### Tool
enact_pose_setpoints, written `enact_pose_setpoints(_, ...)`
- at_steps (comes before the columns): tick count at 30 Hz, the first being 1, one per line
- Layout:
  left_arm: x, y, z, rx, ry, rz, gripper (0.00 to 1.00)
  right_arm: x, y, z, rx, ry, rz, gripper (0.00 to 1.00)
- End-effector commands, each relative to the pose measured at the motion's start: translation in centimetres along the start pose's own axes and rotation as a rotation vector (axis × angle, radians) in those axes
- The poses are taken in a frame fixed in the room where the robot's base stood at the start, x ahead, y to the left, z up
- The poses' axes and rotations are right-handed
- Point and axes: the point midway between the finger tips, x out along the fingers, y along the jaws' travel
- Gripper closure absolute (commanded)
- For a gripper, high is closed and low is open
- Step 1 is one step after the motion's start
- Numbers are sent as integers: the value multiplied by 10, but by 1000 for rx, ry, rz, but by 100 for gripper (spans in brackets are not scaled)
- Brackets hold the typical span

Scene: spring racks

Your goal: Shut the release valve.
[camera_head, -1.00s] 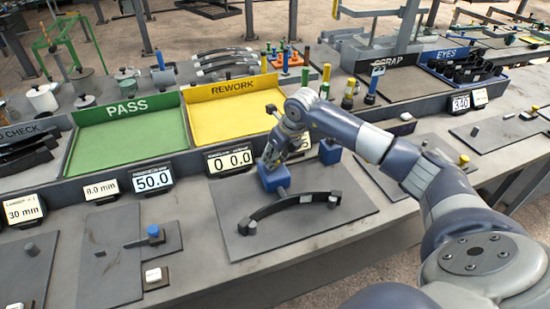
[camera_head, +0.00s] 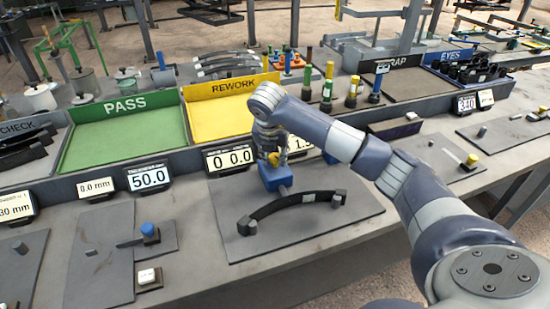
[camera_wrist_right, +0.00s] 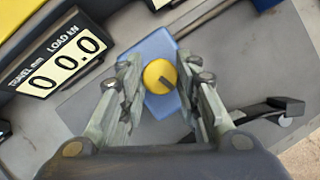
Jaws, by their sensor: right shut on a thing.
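In the head view the knob (camera_head: 274,159) shows small on top of the blue block (camera_head: 270,181). My right gripper (camera_wrist_right: 163,84) points down over the block, its two fingers shut on the knob from both sides. In the head view the right gripper (camera_head: 272,155) partly hides the block. My left gripper is in neither view.
A dark curved leaf spring (camera_head: 290,202) lies on the grey plate (camera_head: 340,225) in front of the block. A display (camera_head: 228,160) reading 0 0.0 stands just left of the gripper. Behind are the yellow REWORK tray (camera_head: 215,120) and green PASS tray (camera_head: 125,145).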

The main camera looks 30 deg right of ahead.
Motion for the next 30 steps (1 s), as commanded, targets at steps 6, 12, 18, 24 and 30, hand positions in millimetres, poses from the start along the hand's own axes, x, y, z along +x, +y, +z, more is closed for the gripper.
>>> enact_pose_setpoints(6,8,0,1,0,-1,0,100,0,2,1,135,-2,-52,93)
enact_pose_setpoints(12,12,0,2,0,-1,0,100,0,2,1,210,-2,-84,93)
enact_pose_setpoints(18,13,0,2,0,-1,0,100,-1,2,1,244,-2,-99,93)
enact_pose_setpoints(24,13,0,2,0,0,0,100,-1,2,1,253,-2,-102,93)
enact_pose_setpoints(30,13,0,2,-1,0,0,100,-1,2,1,253,-2,-101,93)
